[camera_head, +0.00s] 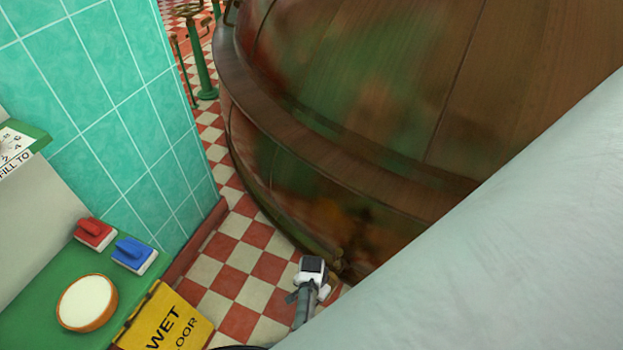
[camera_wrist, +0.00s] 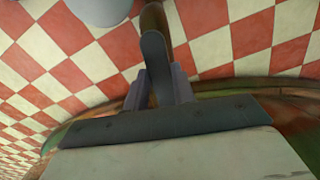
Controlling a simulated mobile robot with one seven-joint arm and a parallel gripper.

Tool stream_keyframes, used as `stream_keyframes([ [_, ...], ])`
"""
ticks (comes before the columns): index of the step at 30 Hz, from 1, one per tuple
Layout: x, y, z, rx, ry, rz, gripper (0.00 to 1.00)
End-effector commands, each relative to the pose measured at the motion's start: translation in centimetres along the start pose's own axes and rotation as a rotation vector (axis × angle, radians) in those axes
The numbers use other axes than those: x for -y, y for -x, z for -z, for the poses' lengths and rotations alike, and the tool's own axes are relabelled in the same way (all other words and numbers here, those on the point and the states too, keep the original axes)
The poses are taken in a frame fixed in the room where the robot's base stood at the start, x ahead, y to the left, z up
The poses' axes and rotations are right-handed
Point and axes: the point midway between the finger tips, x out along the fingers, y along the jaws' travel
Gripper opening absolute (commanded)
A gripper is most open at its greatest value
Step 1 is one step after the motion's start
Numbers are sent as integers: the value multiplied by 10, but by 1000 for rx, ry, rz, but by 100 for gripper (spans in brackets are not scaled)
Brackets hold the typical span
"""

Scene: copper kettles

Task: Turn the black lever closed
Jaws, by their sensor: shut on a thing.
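The black lever (camera_wrist: 154,52) is a dark flat bar with a rounded end at the top middle of the wrist view. My gripper (camera_wrist: 160,80) is shut on it, with one grey finger on each side. The lower part of the lever runs down between the fingers towards the dark palm. A brown pipe-like piece (camera_wrist: 154,15) shows just behind the lever's upper end. In the head view I cannot make out the lever; a big pale shape covers the lower right.
The large copper kettle (camera_head: 330,150) with a curved brown rim fills the head view's middle. At left are a green counter (camera_head: 40,310) with a bowl (camera_head: 87,302), a red brush (camera_head: 95,234), a blue brush (camera_head: 134,255) and a yellow wet-floor sign (camera_head: 165,325). Checkered floor lies between.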

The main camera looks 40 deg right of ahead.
Motion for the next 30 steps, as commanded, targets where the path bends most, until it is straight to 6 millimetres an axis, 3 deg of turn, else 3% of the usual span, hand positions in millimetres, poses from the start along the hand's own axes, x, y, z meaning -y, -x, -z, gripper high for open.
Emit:
stream_keyframes([
  [11,-11,1,0,3,130,-1,0],
  [30,-54,0,19,2,711,0,0],
])
